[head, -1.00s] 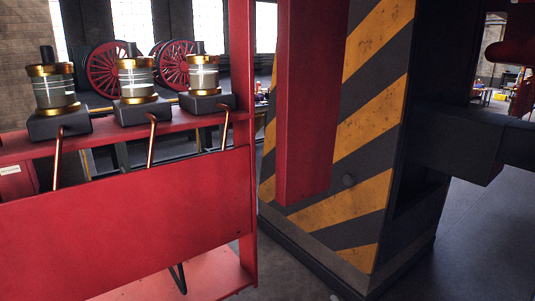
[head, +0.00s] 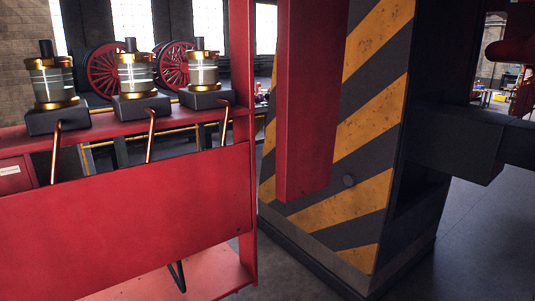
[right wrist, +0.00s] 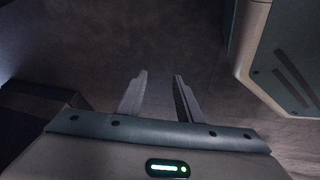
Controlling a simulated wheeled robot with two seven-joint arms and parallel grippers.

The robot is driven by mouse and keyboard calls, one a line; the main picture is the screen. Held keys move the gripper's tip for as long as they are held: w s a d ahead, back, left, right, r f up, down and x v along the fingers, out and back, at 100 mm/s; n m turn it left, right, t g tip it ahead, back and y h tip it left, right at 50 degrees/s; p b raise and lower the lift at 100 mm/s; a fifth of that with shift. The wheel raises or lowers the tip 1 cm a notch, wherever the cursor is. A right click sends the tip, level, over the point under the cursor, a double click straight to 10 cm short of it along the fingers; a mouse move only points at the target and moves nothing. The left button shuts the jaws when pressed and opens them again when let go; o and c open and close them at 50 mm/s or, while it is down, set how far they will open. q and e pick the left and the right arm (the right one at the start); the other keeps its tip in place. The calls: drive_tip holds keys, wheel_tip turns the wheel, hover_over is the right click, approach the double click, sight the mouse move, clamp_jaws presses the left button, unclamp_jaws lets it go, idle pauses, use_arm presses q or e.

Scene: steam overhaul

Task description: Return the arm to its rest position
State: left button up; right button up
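My right gripper (right wrist: 157,97) shows in the right wrist view. Its two fingers stand apart with nothing between them, over a dark floor (right wrist: 150,40). Neither gripper shows in the head view, and my left gripper is in no view. The head view shows no part of the arms that I can be sure of.
A red frame (head: 130,215) carries several glass-and-brass lubricators (head: 135,72) with copper pipes. A yellow-and-black striped pillar (head: 365,130) stands at centre right behind a hanging red beam (head: 305,110). Red spoked wheels (head: 103,72) stand behind. Open floor (head: 475,240) lies at right.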

drive_tip(key=s+f+m+g, duration=0.1)
drive_tip(key=s+f+g, duration=0.1)
drive_tip(key=s, duration=0.9)
drive_tip(key=s+f+m+g, duration=0.1)
drive_tip(key=s+f+g, duration=0.1)
drive_tip(key=s, duration=1)
drive_tip(key=shift+a+f+m, duration=0.25)
drive_tip(key=shift+a+m, duration=0.05)
drive_tip(key=shift+m, duration=0.1)
drive_tip(key=shift+s, duration=0.1)
